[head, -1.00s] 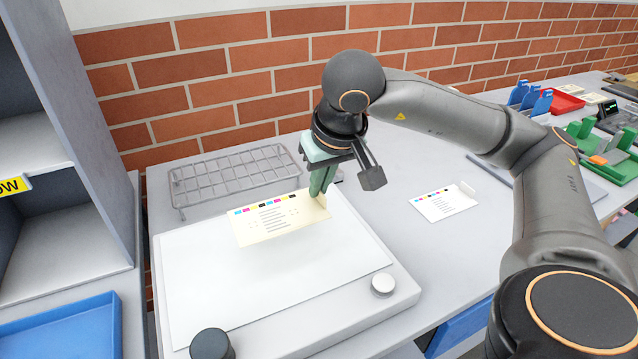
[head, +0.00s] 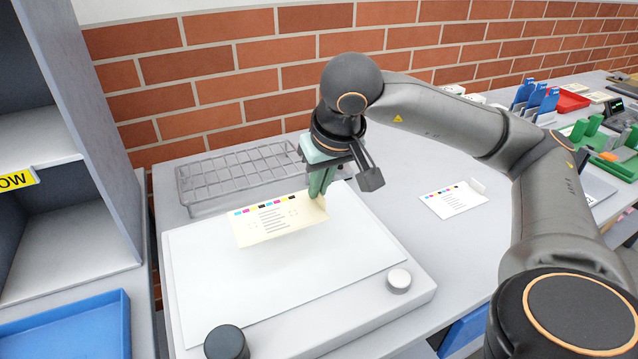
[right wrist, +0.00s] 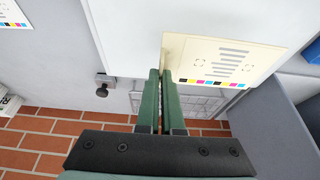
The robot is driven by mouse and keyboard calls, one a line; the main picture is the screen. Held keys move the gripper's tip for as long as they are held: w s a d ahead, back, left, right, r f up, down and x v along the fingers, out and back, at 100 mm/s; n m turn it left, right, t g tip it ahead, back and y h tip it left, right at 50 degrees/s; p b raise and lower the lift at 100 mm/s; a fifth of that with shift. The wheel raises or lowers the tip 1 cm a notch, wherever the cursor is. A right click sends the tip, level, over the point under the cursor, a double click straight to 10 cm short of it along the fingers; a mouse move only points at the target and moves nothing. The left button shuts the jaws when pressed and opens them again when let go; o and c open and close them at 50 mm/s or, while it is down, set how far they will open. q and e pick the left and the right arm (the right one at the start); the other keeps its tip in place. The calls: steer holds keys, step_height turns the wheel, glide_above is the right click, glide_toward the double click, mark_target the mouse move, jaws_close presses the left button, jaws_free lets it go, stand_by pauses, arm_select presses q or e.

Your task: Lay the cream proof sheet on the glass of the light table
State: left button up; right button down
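The cream proof sheet (head: 268,222), with a row of colour patches and lines of print, hangs at the tips of my right gripper (head: 318,194). The green fingers are shut on its right edge in the head view. In the right wrist view, the fingertips (right wrist: 160,76) close on a corner tab of the cream sheet (right wrist: 222,56). The sheet is above the white glass of the light table (head: 290,278), over its back part; a faint shade lies under it. The light table has a dark knob and a white knob along its front. My left gripper is not in view.
A wire rack (head: 235,175) stands behind the light table. A second, white printed sheet (head: 453,201) lies on the bench to the right. A grey shelf unit (head: 90,120) and a blue tray (head: 75,335) are at the left. A brick wall closes the back.

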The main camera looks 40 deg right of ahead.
mark_target(321, 206)
step_height(321, 206, down, 5)
steer(key=b, duration=0.3)
steer(key=shift+r, duration=0.15)
steer(key=shift+f+b, duration=0.3)
steer(key=shift+b, duration=0.2)
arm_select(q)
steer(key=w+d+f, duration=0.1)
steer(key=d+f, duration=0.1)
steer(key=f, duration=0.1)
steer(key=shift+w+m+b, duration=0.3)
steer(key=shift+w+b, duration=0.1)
arm_select(e)
steer(key=shift+f, duration=0.4)
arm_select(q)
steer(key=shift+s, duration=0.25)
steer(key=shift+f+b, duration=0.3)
arm_select(e)
steer(key=shift+f, duration=0.35)
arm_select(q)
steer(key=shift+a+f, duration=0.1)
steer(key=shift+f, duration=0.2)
arm_select(e)
steer(key=shift+f, duration=0.25)
arm_select(q)
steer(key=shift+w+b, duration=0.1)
steer(key=shift+b, duration=0.2)
arm_select(e)
steer(key=c, duration=1.5)
jaws_free()
steer(key=o, duration=0.5)
